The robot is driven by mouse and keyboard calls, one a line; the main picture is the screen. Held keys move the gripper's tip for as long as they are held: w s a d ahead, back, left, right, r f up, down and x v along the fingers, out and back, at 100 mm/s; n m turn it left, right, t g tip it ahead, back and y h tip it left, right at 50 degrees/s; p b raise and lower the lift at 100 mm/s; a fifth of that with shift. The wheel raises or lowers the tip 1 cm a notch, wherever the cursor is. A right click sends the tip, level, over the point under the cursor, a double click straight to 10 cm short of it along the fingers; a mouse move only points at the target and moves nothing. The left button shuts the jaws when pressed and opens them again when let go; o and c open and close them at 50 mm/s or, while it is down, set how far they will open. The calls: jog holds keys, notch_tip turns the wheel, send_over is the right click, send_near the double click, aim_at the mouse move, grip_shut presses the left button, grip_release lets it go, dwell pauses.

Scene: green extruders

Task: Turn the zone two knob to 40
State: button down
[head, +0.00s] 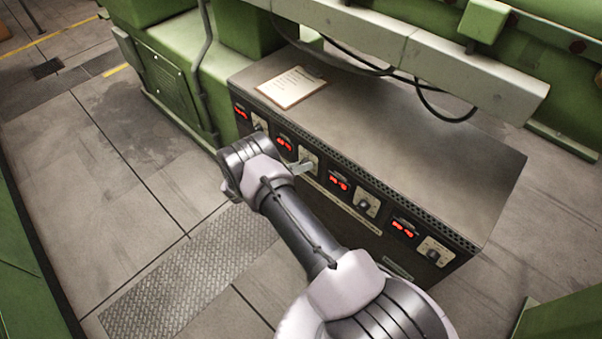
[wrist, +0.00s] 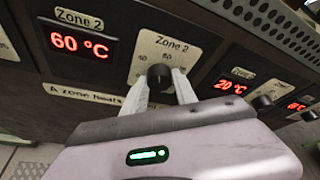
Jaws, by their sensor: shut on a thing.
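The Zone 2 knob (wrist: 159,77) is black and round on a pale dial plate (wrist: 172,52) marked "Zone 2" in the wrist view. My gripper (wrist: 160,84) is shut on this knob, with one pale finger on each side. The fingers and knob hide part of the dial marks, so I cannot read the knob's pointer. The red Zone 2 display (wrist: 78,42) to its left reads 60 °C. In the head view, my gripper (head: 303,166) reaches the second dial plate (head: 309,154) on the control box front.
The grey control box (head: 400,135) carries several red displays and knobs along its front. The neighbouring display (wrist: 233,86) reads 20 °C, with another knob (wrist: 262,103) close to my right finger. A clipboard (head: 292,87) lies on top. Cables (head: 350,62) hang behind. Floor (head: 130,160) in front is clear.

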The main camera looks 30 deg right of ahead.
jog(key=shift+w+f+n+g+h+b, duration=0.15)
jog(key=shift+n+g+h, duration=0.45)
jog(key=shift+n, duration=0.75)
jog(key=shift+n+g+h+b, duration=0.15)
jog(key=shift+n+g+h, duration=0.4)
jog(key=shift+n, duration=0.8)
jog(key=c, duration=1)
grip_release()
